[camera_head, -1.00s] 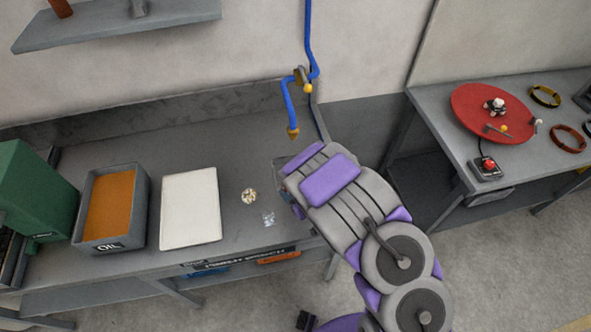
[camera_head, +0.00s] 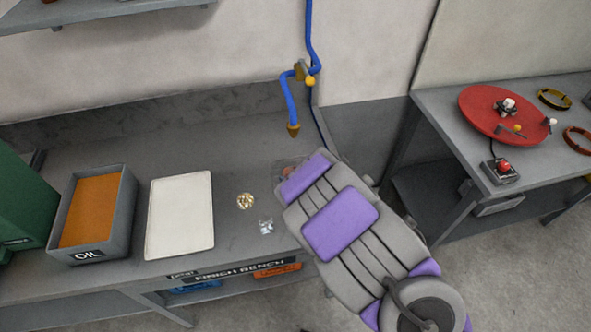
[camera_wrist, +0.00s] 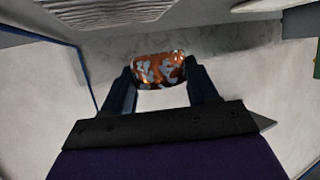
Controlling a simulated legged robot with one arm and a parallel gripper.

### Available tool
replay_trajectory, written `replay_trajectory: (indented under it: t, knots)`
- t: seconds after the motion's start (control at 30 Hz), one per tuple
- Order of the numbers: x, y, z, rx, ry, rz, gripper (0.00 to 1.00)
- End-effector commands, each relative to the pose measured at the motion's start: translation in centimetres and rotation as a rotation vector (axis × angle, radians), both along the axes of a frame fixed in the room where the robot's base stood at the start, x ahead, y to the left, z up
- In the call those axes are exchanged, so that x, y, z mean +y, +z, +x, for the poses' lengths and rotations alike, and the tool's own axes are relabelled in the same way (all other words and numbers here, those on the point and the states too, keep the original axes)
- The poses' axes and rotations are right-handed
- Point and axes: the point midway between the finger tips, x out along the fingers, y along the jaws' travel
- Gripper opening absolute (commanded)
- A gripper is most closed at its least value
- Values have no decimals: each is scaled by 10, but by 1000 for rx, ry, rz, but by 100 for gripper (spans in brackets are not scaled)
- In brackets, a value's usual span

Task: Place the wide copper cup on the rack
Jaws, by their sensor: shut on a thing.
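A copper cup (camera_wrist: 158,70) with grey-white patches shows in the wrist view, between the two dark fingers of my gripper (camera_wrist: 160,78). My gripper is shut on it. In the head view my grey and purple arm reaches over the right end of the bench and hides most of the gripper. A small reddish patch shows at its far end, too covered to identify. I cannot identify the rack for certain. A ribbed pale panel (camera_wrist: 105,15) shows at the top left of the wrist view.
The finish bench (camera_head: 205,140) holds an oil tray (camera_head: 123,215), a white pad (camera_head: 180,215) and two small piles of bits. A blue pipe (camera_head: 290,100) hangs at the wall. A shelf (camera_head: 100,14) is upper left. A side table (camera_head: 450,120) with a red disc (camera_head: 480,112) stands right.

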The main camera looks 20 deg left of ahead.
Motion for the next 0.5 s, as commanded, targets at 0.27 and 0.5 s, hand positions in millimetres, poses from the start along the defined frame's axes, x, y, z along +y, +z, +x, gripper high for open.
replay_trajectory:
  t: [0.27,0.5]
  knots:
    - [11,-5,44,-1,-1,3,28]
    - [17,-7,63,1,0,1,28]
